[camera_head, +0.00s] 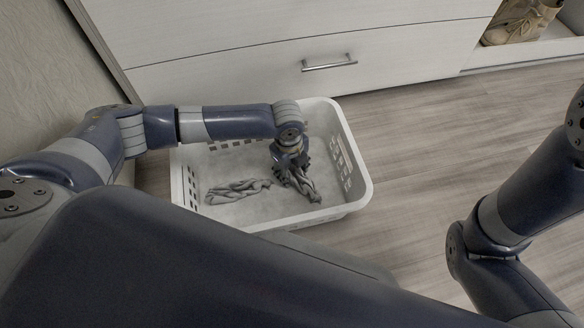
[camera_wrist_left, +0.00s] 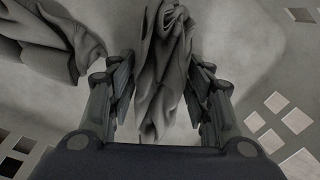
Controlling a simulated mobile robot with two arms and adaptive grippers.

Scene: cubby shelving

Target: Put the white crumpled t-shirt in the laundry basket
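The white laundry basket (camera_head: 357,190) stands on the floor in front of the drawers. Two crumpled grey-looking cloths are inside it. One cloth (camera_head: 235,191) lies on the basket floor at the left; it also shows at the upper left of the left wrist view (camera_wrist_left: 50,40). The other cloth (camera_head: 304,185) is under my left gripper (camera_head: 292,168), which reaches down into the basket. In the left wrist view this cloth (camera_wrist_left: 162,75) lies between the two spread fingers (camera_wrist_left: 162,85), with a gap at least on the left side. I cannot tell which cloth is the white t-shirt. My right gripper is out of view.
A white drawer front (camera_head: 230,45) with a metal handle (camera_head: 329,63) is right behind the basket. Tan boots (camera_head: 520,22) sit in a cubby at the upper right. The wooden floor (camera_head: 425,140) right of the basket is clear. My right arm is at the right edge.

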